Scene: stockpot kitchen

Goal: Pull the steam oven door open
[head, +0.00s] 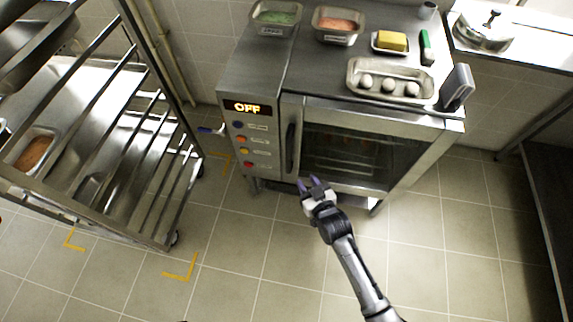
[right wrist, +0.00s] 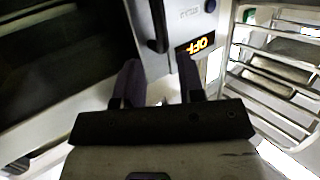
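The steam oven (head: 262,72) stands in the middle of the head view, and its display reads OFF. Its door (head: 350,150) looks shut, with a dark glass window. The upright dark door handle (head: 291,148) is on the door's left side. My right gripper (head: 309,182) is open and empty, just below and right of the handle's lower end in the picture. In the right wrist view, the two dark fingers (right wrist: 160,85) are apart, and the handle (right wrist: 158,25) shows ahead of the gap between them. I see no contact. My left gripper is not in view.
A metal rack (head: 140,130) with trays stands left of the oven. Pans (head: 275,18), butter (head: 391,41) and an egg tray (head: 388,82) sit on the oven top. A counter with a pot lid (head: 485,32) is at the right. The tiled floor (head: 260,270) before the oven is clear.

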